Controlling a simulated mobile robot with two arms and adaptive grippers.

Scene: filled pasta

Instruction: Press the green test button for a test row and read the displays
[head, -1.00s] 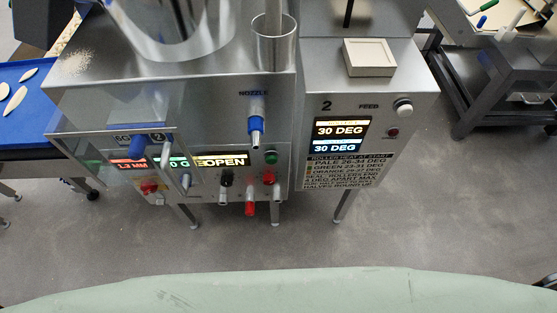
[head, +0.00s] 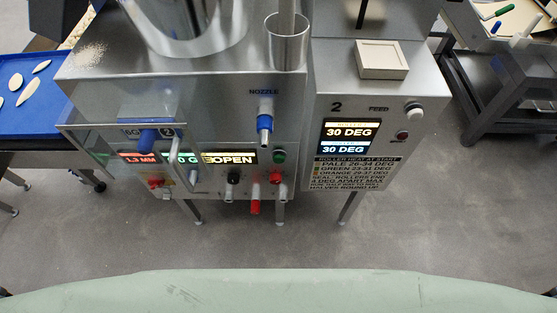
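The green button (head: 280,156) sits on the front panel of the steel machine (head: 220,110), right of the lit displays. The left display (head: 140,157) reads 1.3 MM in red. The green display (head: 186,157) is partly hidden behind a handle; a 0 and G show. On unit 2, the roller displays (head: 351,138) both read 30 DEG. No gripper is in the head view.
Red, black and blue knobs and levers crowd the panel below the nozzle (head: 265,123). A clear guard (head: 90,145) stands out at the left. A blue belt (head: 40,110) with pale pieces lies left, a dark cart (head: 510,95) right. A pale green surface (head: 280,290) spans the front.

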